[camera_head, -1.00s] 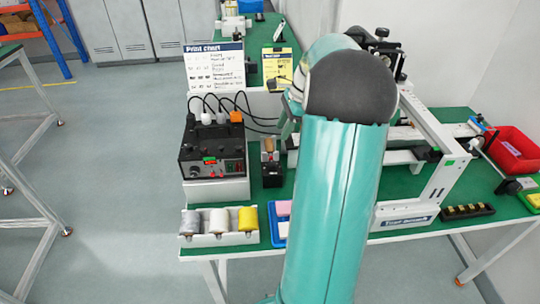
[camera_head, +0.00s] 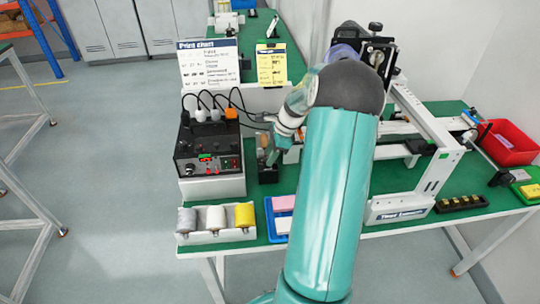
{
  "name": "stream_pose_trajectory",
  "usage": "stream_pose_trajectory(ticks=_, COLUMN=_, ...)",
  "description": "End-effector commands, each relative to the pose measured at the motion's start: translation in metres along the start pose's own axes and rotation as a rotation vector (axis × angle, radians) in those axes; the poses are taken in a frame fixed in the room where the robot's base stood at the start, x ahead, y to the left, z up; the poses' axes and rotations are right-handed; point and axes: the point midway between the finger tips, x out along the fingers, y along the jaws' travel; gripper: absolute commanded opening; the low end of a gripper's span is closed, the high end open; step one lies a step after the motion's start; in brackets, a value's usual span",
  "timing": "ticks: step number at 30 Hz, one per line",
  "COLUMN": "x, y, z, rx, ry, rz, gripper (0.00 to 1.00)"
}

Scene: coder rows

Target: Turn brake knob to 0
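A black control box (camera_head: 208,145) stands on a white block at the left end of the green table. Its front panel (camera_head: 207,165) carries a small red display, a green part and several small knobs. The brake knob cannot be told apart from the other controls at this size. Cables with white and orange plugs rise from its top. My gripper (camera_head: 268,150) is to the right of the box, near a small black stand with a brown top (camera_head: 264,142). Its fingers are small and partly merge with the stand, so I cannot tell whether they are open.
My teal arm covers the middle of the table. A white tray (camera_head: 216,237) with grey, white and yellow spools sits in front of the box. A white gantry frame (camera_head: 440,160) and a red bin (camera_head: 508,143) stand right. A print chart (camera_head: 209,63) stands behind.

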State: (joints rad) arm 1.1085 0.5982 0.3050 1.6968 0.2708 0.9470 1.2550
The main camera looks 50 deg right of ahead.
Motion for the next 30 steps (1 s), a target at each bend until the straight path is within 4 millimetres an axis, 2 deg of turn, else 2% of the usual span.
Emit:
stream_pose_trajectory(ticks=3, x=0.006, y=-0.0001, z=0.0001, rx=0.0, ry=0.0, rz=-0.001, gripper=0.38)
stream_pose_trajectory(ticks=11, x=0.0067, y=0.0, z=0.0001, rx=0.0, ry=0.001, rz=-0.001, gripper=0.36)
stream_pose_trajectory(ticks=15, x=0.0066, y=0.0, z=0.0001, rx=-0.001, ry=0.001, rz=-0.001, gripper=0.09)
stream_pose_trajectory(ticks=16, x=0.0066, y=0.0, z=0.0001, rx=-0.001, ry=0.001, rz=-0.001, gripper=0.06)
stream_pose_trajectory(ticks=30, x=0.0068, y=-0.0012, z=0.0005, rx=-0.087, ry=0.001, rz=0.034, gripper=0.06)
